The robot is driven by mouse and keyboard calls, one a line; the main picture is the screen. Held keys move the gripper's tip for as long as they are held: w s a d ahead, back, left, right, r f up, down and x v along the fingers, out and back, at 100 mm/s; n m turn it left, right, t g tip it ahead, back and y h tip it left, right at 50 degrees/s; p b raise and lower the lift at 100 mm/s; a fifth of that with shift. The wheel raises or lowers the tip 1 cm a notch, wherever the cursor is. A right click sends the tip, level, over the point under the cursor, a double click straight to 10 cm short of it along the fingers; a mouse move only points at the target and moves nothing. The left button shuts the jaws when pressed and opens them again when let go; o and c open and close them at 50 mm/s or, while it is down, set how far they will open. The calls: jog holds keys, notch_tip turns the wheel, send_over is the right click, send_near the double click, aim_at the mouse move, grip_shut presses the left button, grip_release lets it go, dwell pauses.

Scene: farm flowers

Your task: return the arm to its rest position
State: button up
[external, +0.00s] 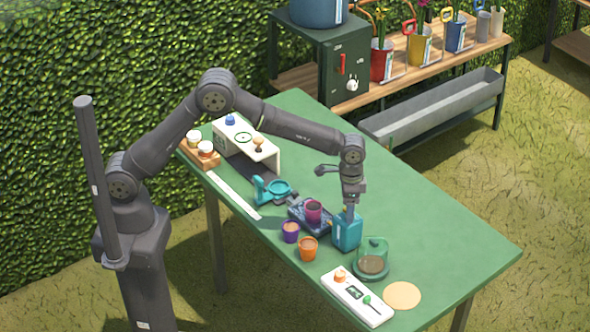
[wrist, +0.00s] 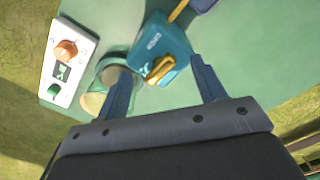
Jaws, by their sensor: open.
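My gripper (external: 349,207) is at the end of my outstretched arm, pointing down over the green table (external: 440,235). In the wrist view my gripper (wrist: 161,66) shows its two blue-grey fingers spread wide apart. A teal container (external: 346,236) stands directly below it. In the wrist view the teal container (wrist: 160,45) has a yellow piece (wrist: 160,70) at its top, between and beyond the fingertips. I see nothing held between the fingers. I cannot tell how close the fingertips are to the yellow piece.
Near the gripper are a glass cloche (external: 373,255), a white control panel (external: 356,297), an orange pot (external: 308,249), a purple pot (external: 290,232) and a magenta pot (external: 313,211). A white stand (external: 262,151) is near my forearm. The table's right side is clear.

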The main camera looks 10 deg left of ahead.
jog(key=shift+m, duration=0.4)
notch_tip(320, 180, up, 11)
jog(key=o, duration=0.8)
jog(key=w+a+r+m, duration=0.4)
jog(key=w+a+m, duration=0.5)
jog(key=a+m, duration=0.15)
notch_tip(320, 180, down, 10)
jog(key=shift+w+a+n, duration=0.2)
jog(key=shift+a+n, duration=0.15)
jog(key=shift+a, duration=0.05)
